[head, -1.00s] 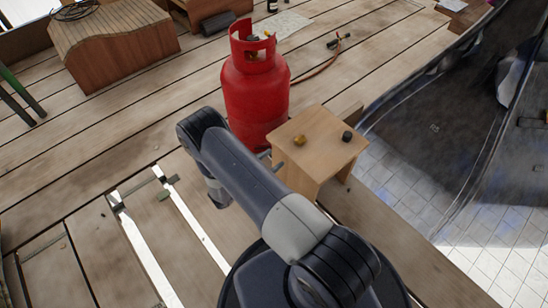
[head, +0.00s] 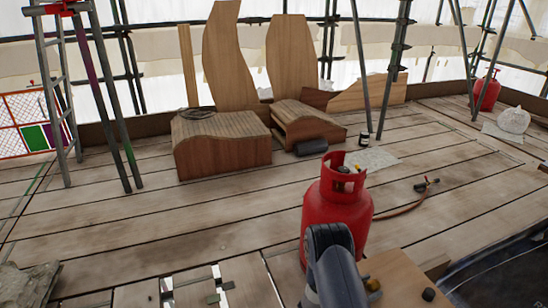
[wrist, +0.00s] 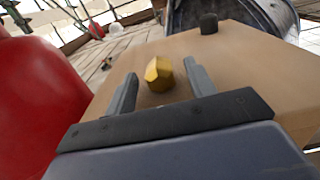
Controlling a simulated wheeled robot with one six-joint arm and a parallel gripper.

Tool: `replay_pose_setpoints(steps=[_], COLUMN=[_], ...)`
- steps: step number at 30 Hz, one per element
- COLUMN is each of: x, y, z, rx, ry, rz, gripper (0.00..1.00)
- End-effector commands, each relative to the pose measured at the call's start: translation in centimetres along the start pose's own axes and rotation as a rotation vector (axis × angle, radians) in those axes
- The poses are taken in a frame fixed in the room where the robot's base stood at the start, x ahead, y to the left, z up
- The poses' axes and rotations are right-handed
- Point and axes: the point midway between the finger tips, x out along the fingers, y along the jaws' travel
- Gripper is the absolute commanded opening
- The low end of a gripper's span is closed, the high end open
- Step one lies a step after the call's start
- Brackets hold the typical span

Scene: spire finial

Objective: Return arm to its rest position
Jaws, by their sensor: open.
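My gripper (wrist: 162,85) is open in the wrist view, its two fingers apart. A small brass-coloured piece (wrist: 158,74) sits on the wooden box top beyond the fingertips, with nothing gripped. It also shows in the head view (head: 373,285), beside my arm. The wooden box (head: 397,272) is partly cut off by the lower frame edge. A small black knob-like piece (head: 429,294) sits on it to the right, and shows in the wrist view (wrist: 208,23). In the head view my arm hides my gripper.
A red gas cylinder (head: 338,205) stands right by my arm and fills the left of the wrist view (wrist: 35,110). Two wooden curved-top units (head: 222,150) stand farther back. Scaffold poles rise at the left. The planks at middle left are clear.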

Motion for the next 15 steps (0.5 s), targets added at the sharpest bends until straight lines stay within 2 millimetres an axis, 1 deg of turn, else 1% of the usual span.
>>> replay_pose_setpoints(steps=[1, 4, 6, 10, 15], x=[0.4, 0.2, 0.2, 0.1, 0.1], y=[0.0, 0.1, 0.1, 0.0, 0.0], z=[-0.7, 0.9, 1.5, 1.9, 2.0], rx=[0.0, 0.001, 0.001, 0.0, -0.001], ry=[0.0, 0.0, 0.0, 0.0, 0.0], rz=[-0.001, 0.001, 0.001, 0.001, 0.001], gripper=[0.52, 0.52, 0.52, 0.52, 0.52])
